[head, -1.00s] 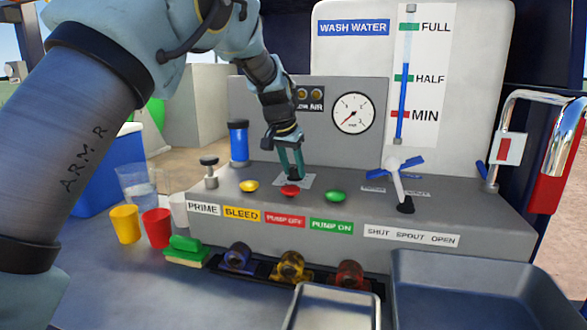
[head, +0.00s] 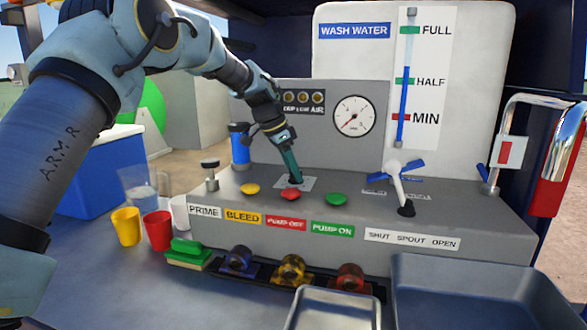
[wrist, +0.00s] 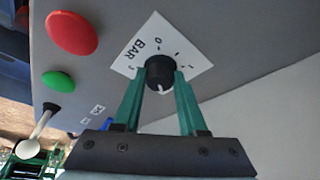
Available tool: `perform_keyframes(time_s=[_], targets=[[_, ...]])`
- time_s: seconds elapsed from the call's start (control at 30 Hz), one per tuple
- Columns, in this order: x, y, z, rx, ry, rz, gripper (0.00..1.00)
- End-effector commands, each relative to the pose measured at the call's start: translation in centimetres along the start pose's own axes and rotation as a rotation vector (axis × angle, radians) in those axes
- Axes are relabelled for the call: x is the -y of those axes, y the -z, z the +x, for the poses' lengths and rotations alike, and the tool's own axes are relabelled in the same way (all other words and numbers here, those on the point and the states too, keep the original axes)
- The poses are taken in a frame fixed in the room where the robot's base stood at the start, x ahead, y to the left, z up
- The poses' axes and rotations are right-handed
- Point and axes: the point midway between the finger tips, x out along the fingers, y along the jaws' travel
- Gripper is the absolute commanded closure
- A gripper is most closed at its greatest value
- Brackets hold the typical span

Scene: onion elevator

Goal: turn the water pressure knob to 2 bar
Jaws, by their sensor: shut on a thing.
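The black pressure knob (wrist: 159,72) sits on a white dial plate (wrist: 133,57) in the wrist view, marked BAR and 0 with tick marks. A pale line on the knob points toward the bottom of the wrist picture, toward my gripper's palm. My gripper (wrist: 158,80) has its green fingers on both sides of the knob, shut on it. In the head view my gripper (head: 296,179) is down at the plate (head: 281,184) behind the red button, hiding most of the knob. The round pressure gauge (head: 353,116) has its red needle toward the lower left.
Yellow (head: 250,189), red (head: 290,195) and green (head: 336,200) buttons stand just in front of the knob. Cups, a sponge (head: 188,255) and a grey basin (head: 470,285) are in front.

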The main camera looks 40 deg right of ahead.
Motion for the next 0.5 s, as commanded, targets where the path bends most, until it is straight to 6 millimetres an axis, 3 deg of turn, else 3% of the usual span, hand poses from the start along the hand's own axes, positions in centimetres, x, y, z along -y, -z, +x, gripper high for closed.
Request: perform_keyframes(time_s=[0.5], targets=[[0.14, 0.16, -0.10, -0.003, -0.039, 0.104, 1.00]])
